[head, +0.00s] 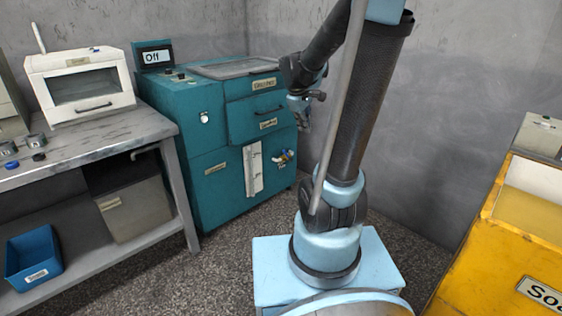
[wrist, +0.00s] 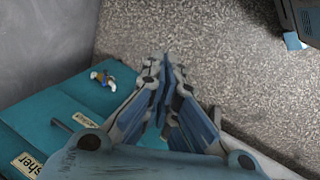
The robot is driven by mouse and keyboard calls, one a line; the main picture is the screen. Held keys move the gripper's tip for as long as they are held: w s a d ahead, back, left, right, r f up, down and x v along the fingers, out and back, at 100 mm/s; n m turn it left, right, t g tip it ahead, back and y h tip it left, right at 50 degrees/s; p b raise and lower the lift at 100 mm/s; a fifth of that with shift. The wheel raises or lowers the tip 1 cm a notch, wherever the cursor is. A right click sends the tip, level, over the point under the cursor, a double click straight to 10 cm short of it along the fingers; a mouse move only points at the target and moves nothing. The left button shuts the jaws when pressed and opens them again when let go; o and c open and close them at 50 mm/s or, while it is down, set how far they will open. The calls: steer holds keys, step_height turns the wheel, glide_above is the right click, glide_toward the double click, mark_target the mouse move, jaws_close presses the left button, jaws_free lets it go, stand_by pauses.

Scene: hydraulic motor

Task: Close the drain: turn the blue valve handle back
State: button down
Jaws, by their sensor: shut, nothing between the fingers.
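In the wrist view the small valve (wrist: 103,78) shows at the left, sticking out from the teal front, with blue and white parts. Its exact handle angle is too small to tell. My gripper (wrist: 160,65) is shut and empty, pointing down over the speckled floor, to the right of the valve and apart from it. In the head view my gripper (head: 304,121) hangs above the valve, near the machine's right edge.
A workbench (head: 90,146) stands left, a yellow unit (head: 520,240) right. Open floor (head: 225,252) lies in front.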

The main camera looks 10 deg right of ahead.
mark_target(287, 155)
steer(key=w+a+f+n+h, duration=0.1)
steer(key=w+a+f+n, duration=0.2)
steer(key=w, duration=0.6)
steer(key=w+f+n+t+h, duration=0.1)
steer(key=w+f+n, duration=0.3)
steer(key=w, duration=0.6)
steer(key=w+a+f+n+h, duration=0.1)
steer(key=w+a+f+n, duration=0.15)
steer(key=w+f, duration=0.45)
steer(key=w+a+f+n+t+h, duration=0.1)
steer(key=w+a+f+n, duration=0.15)
steer(key=w+f, duration=0.4)
steer(key=w+a+f+n, duration=0.1)
steer(key=w+f+n, duration=0.2)
steer(key=f, duration=0.6)
steer(key=w+a+f+n+t+h, duration=0.1)
steer(key=w+a+f+n, duration=0.15)
steer(key=w+f, duration=0.4)
steer(key=d+r+x, duration=0.1)
steer(key=x, duration=1.1)
steer(key=shift+d+r+n, duration=0.3)
steer(key=shift+r+n, duration=0.1)
steer(key=shift+n, duration=0.05)
steer(key=shift+w+d, duration=0.1)
steer(key=shift+w, duration=0.05)
